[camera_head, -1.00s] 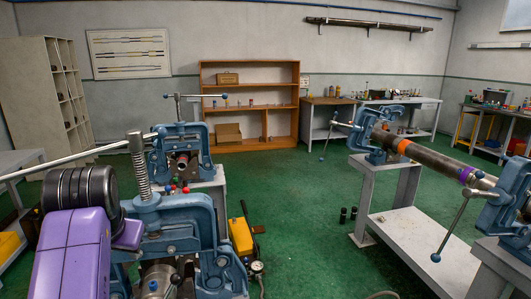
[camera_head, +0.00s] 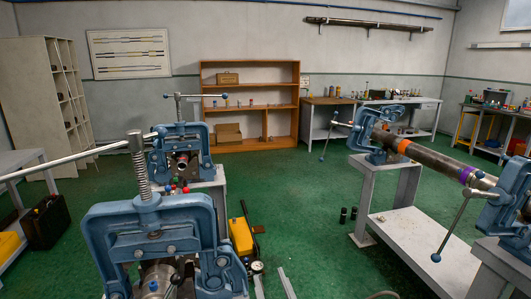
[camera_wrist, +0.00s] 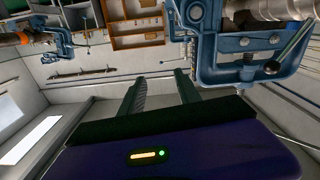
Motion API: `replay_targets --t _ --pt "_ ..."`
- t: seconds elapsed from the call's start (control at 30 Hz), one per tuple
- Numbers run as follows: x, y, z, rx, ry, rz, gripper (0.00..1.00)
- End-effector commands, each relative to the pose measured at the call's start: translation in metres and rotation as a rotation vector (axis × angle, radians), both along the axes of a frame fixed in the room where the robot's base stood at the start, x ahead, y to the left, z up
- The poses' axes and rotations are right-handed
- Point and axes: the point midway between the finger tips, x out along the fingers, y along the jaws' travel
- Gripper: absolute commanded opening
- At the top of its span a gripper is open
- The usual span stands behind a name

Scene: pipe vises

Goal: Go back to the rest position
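My gripper (camera_wrist: 160,76) shows in the wrist view with its two dark fingers apart and nothing between them. Two grey bars at the bottom of the head view look like its fingers (camera_head: 268,274), just right of the near blue vise (camera_head: 150,228). That vise also shows close by at the upper right of the wrist view (camera_wrist: 240,72). A second blue vise (camera_head: 180,148) stands behind it. My arm links are out of the head view.
At right, a long pipe (camera_head: 435,160) lies in blue vises on a grey bench (camera_head: 410,228). A yellow tool (camera_head: 241,236) and a gauge are near the near vise. The middle floor is mostly clear.

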Motion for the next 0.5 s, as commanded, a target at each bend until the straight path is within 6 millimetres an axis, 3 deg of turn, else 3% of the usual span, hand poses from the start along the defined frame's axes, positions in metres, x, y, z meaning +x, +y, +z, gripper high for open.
replay_targets --t 0.1,0.5 --pt "-0.042 -0.034 -0.014 -0.024 -0.044 0.012 0.40" --pt "-0.195 -0.111 -0.029 -0.019 -0.100 0.028 0.40"
